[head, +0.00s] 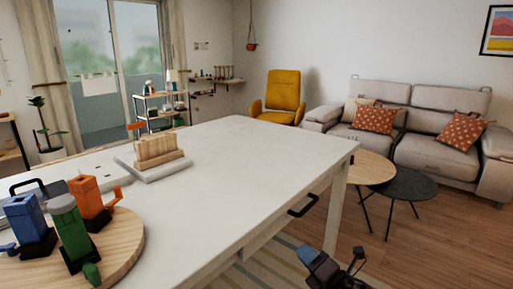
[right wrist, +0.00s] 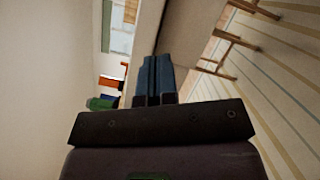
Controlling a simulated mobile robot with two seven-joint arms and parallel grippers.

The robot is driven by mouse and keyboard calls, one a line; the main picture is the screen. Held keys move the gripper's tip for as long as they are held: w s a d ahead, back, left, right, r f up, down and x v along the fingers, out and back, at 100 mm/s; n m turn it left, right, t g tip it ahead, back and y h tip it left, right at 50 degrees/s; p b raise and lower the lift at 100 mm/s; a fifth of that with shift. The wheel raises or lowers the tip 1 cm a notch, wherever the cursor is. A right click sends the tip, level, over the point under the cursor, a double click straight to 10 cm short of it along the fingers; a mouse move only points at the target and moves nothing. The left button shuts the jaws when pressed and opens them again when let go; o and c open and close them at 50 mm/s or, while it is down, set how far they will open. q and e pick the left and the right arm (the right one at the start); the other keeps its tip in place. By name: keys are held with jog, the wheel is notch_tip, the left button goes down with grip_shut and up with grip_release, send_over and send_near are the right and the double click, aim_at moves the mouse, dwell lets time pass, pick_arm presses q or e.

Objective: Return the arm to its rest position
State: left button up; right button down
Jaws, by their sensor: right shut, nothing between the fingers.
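My right gripper (head: 312,254) is low at the bottom of the head view, in front of the white table and below its top, clear of the table's right leg. In the right wrist view its two blue-grey fingers (right wrist: 158,78) are together with nothing between them. The white table (head: 235,165) fills the middle of the head view; in the right wrist view it lies on its side at the left, its edge passing behind the fingers. My left gripper does not show.
A round wooden board (head: 125,245) at the table's left carries blue, orange and green tool-like objects. A wooden block holder (head: 160,152) stands farther back. Striped rug and open floor lie right.

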pick_arm(q)
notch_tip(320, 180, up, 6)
jog(key=p, duration=0.6)
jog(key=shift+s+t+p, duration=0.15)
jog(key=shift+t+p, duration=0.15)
jog(key=shift+p, duration=0.05)
pick_arm(e)
jog(key=s+d+f+m+g+h, duration=0.1)
jog(key=s+d+f+m+h, duration=0.2)
jog(key=s+m, duration=0.6)
jog(key=s+d+f+m+g+h, duration=0.2)
jog(key=s+d+f+m+h, duration=0.2)
jog(key=s+m, duration=0.6)
jog(key=s+d+f+m+g+h, duration=0.1)
jog(key=s+d+f+m+h, duration=0.2)
jog(key=s, duration=1.6)
jog(key=d+f+m, duration=0.2)
jog(key=d+m, duration=0.2)
jog(key=m, duration=0.2)
jog(key=shift+s+d+f+m+g+h, duration=0.15)
jog(key=shift+s+d+m+g+h, duration=0.15)
jog(key=shift+s+m+g, duration=0.1)
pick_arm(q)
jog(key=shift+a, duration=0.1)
